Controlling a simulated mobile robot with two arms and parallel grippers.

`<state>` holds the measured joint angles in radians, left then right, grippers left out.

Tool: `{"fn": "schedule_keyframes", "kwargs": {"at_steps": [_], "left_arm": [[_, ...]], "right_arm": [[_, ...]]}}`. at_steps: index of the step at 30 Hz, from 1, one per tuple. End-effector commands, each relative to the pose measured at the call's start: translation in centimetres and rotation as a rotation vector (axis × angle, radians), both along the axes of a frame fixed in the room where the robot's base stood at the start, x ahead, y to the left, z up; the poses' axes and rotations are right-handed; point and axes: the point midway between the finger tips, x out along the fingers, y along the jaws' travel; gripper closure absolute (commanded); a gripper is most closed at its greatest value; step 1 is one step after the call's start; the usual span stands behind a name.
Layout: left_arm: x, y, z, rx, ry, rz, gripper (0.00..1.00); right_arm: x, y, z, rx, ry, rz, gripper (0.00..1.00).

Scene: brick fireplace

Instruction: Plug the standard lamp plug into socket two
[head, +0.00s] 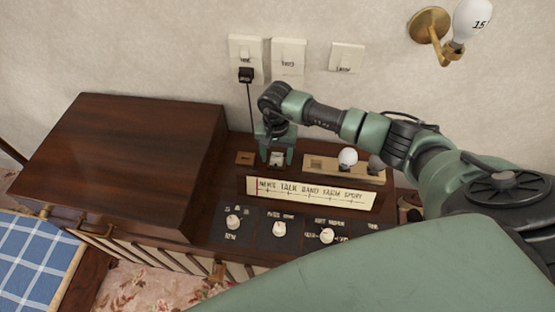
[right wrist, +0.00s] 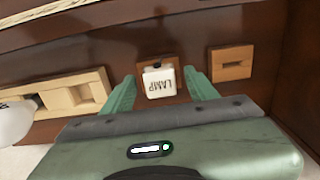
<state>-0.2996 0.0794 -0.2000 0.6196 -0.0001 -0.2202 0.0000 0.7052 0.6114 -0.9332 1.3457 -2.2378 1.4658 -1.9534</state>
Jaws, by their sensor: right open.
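The white lamp plug (right wrist: 159,84), marked LAMP, sits at a small wooden holder on the cabinet top. It also shows in the head view (head: 277,158). My right gripper (right wrist: 159,90) is open, with one green finger on each side of the plug; I see gaps between fingers and plug. In the head view this gripper (head: 276,155) points down over the plug. Socket two (head: 289,62) is the middle white plate on the wall, and nothing is plugged into it. My left gripper is not in view.
A black plug (head: 246,75) with a hanging cord is in the left wall socket (head: 244,50). A white switch plate (head: 346,57) is to the right. A wooden holder with a bulb (head: 348,157), a dial strip (head: 311,190) and a large wooden lid (head: 130,150) surround the gripper.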

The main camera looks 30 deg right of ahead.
Motion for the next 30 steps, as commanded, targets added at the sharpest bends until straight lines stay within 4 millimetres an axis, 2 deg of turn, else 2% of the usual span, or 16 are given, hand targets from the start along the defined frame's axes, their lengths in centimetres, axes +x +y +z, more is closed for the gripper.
{"fn": "schedule_keyframes", "kwargs": {"at_steps": [3,4,10,19,30], "left_arm": [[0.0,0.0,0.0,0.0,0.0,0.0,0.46],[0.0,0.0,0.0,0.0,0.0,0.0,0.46],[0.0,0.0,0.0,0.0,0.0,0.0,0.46],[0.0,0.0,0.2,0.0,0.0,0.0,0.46],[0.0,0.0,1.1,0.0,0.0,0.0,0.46]], "right_arm": [[0.0,0.0,0.0,0.0,0.0,0.0,0.42],[0.0,0.0,0.0,0.0,0.0,0.0,0.45],[0.0,0.0,0.0,0.0,0.0,-0.001,1.0],[0.0,-0.1,0.3,-0.001,-0.001,-0.001,1.0],[0.1,-0.1,1.9,-0.001,-0.003,-0.002,1.0]]}}
